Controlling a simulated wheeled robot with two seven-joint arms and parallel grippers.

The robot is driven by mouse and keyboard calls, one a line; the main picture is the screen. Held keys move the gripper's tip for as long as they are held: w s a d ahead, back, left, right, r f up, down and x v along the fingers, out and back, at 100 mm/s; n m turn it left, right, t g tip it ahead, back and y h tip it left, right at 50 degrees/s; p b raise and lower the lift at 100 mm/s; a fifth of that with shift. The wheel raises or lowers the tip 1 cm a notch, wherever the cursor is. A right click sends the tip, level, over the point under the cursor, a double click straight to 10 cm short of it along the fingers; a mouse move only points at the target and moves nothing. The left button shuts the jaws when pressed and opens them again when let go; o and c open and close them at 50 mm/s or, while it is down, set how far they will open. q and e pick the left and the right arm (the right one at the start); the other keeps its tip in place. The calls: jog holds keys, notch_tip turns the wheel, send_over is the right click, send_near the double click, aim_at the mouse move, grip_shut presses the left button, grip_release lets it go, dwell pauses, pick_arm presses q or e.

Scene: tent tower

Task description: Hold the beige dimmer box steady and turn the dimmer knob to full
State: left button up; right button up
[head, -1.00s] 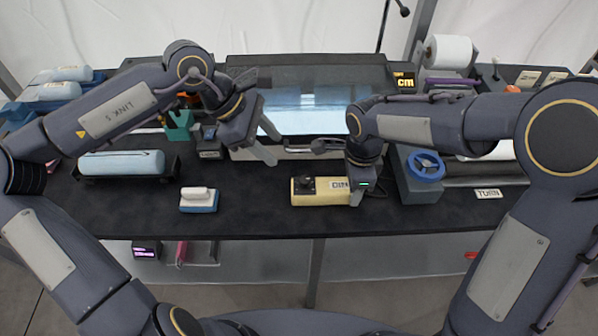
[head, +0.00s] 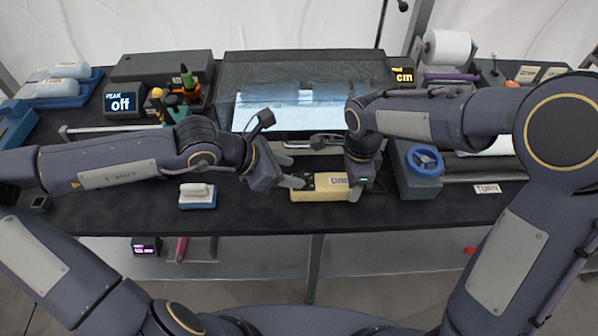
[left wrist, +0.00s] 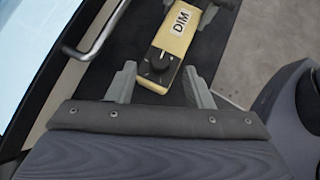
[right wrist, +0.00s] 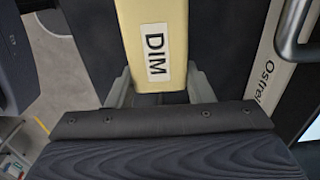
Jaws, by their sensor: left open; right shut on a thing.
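The beige dimmer box (head: 326,187) lies on the dark tabletop near its front edge, with a DIM label. My right gripper (head: 358,190) is shut on the right end of the box; the right wrist view shows the box (right wrist: 154,20) between its fingers (right wrist: 160,92). The black dimmer knob (left wrist: 158,62) sits on the box's other end in the left wrist view. My left gripper (left wrist: 158,85) is open, its fingers pointing toward the knob end and apart from the knob. In the head view the left gripper (head: 291,172) partly hides the knob.
A white-handled blue block (head: 197,196) lies to the left on the table. A lit glass-topped unit (head: 290,108) with a front bar handle stands behind the box. A blue handwheel (head: 425,162) is to the right. The front-left tabletop is mostly clear.

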aim_at(303, 175)
pick_arm(q)
jog(key=shift+x, duration=1.85)
jog(key=c, duration=1)
jog(key=shift+w+m+g+h, duration=0.15)
jog(key=shift+m+g+h, duration=0.1)
jog(key=shift+m+g, duration=0.8)
jog(key=shift+w+m+g+h, duration=0.1)
jog(key=shift+m+g+h, duration=0.15)
jog(key=shift+m+g, duration=0.8)
jog(key=shift+m+t, duration=0.3)
jog(key=o, duration=1)
jog(key=v, duration=1.2)
